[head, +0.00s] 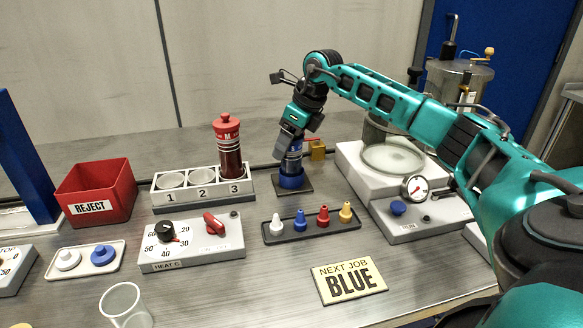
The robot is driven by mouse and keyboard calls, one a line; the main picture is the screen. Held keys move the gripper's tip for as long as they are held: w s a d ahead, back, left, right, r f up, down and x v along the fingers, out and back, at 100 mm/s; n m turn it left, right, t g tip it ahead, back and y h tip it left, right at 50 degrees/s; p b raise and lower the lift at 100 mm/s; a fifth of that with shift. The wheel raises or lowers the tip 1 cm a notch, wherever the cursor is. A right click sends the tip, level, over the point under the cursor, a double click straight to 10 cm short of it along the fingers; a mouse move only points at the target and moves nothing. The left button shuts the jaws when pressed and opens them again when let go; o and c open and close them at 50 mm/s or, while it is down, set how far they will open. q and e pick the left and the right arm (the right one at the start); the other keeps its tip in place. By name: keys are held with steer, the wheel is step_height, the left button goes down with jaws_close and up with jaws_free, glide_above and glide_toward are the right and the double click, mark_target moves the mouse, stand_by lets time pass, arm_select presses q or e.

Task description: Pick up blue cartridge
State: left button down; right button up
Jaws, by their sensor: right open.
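The blue cartridge (291,160) stands upright at the back middle of the bench, on a dark square base with a blue ring (291,181). My right gripper (291,142) is open and points down at the cartridge's top. Its fingers overlap the upper part of the cartridge in the head view and hide its top. I cannot tell whether they touch it. My left gripper is out of view.
A red cartridge (229,150) stands in slot 3 of the numbered rack (180,196), left of the blue one. A tray of coloured nozzles (281,236) lies in front. A white gauge unit (358,183) stands close right. The "NEXT JOB BLUE" sign (348,281) lies nearer.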

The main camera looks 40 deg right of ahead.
steer(key=shift+c, duration=0.3)
steer(key=shift+r, duration=0.1)
steer(key=c, duration=1.2)
